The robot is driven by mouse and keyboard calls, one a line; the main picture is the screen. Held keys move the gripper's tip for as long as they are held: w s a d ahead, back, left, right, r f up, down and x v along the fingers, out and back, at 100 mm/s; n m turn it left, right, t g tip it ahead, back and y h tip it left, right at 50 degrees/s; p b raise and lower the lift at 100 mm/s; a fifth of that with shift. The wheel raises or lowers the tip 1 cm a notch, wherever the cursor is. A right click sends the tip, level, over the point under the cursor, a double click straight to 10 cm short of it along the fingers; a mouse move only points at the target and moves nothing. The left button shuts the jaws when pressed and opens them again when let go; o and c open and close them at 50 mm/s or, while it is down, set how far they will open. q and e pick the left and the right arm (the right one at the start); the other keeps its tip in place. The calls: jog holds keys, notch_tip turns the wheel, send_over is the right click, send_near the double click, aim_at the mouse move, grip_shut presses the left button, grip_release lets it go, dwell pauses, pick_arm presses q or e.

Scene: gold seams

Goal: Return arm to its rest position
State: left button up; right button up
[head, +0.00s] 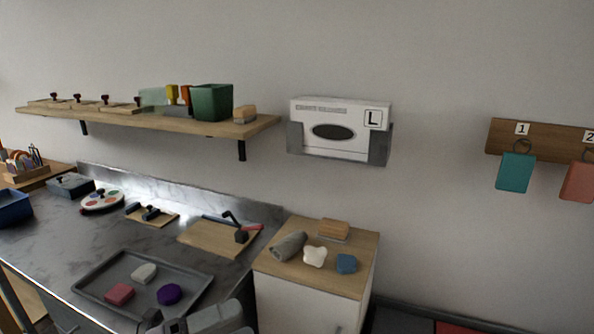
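Nothing held shows. The tray holds a pale block (144,273), a red block (119,294) and a purple round piece (169,294).
A wooden-topped cabinet (320,278) with a rolled grey cloth (289,246) stands to the right. A shelf (190,125) and glove box (340,130) are on the wall.

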pick_arm(q)
jog(key=a+f+n+t+y+p, duration=0.1)
jog(key=a+f+n+t+y, duration=0.3)
jog(key=n, duration=0.6)
jog(key=a+f+n+t+y, duration=0.2)
jog(key=f+n+t+y, duration=0.2)
jog(key=f+n+y, duration=0.45)
jog(key=s+a+f+n+g+y, duration=0.2)
jog(key=s+f+n+g, duration=0.1)
jog(key=s+f+n, duration=0.3)
jog(key=s+a+f+n+g+y+p, duration=0.1)
jog(key=s+a+f+n+g+y, duration=0.1)
jog(key=s+f+n, duration=0.4)
jog(key=shift+s+a+g, duration=0.15)
jog(key=shift+s+g, duration=0.25)
jog(key=shift+s, duration=0.45)
